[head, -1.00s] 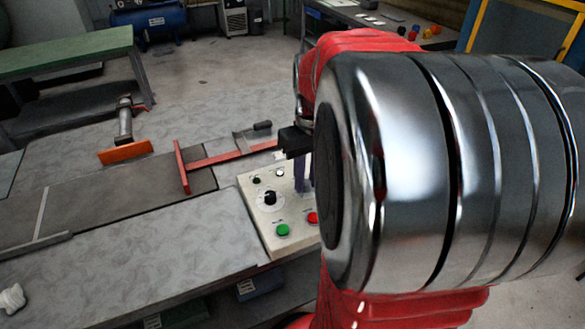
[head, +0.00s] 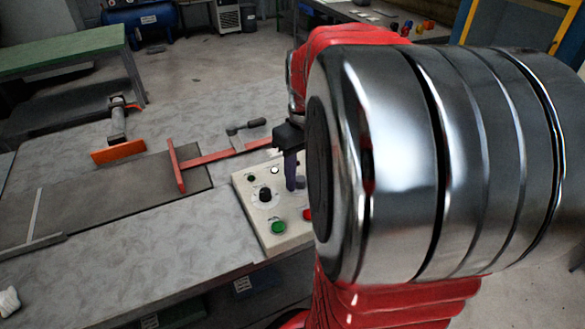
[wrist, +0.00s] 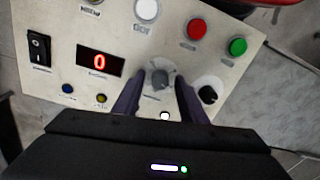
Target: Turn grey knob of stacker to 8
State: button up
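The stacker's control panel (head: 245,195) is a cream box at the edge of the conveyor table. In the wrist view the grey knob (wrist: 160,78) sits on the panel's lower middle, between the tips of my gripper (wrist: 157,88). My gripper's two dark purple fingers are apart, one on each side of the knob; I cannot tell whether they touch it. A red-lit display (wrist: 99,62) left of the knob reads 0. In the head view my gripper (head: 292,183) is over the panel's right part, and my arm hides the grey knob.
A black knob (wrist: 208,94) is close to the right finger. Green (wrist: 237,47) and red (wrist: 198,29) buttons, a white button (wrist: 147,9) and a black rocker switch (wrist: 39,47) share the panel. A red pusher bar (head: 225,156) lies behind the panel.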

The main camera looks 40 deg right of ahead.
aim_at(303, 177)
jog(key=shift+r, duration=0.1)
notch_tip(303, 177, up, 14)
jog(key=shift+d+f, duration=0.25)
dwell(0.5)
dwell(0.5)
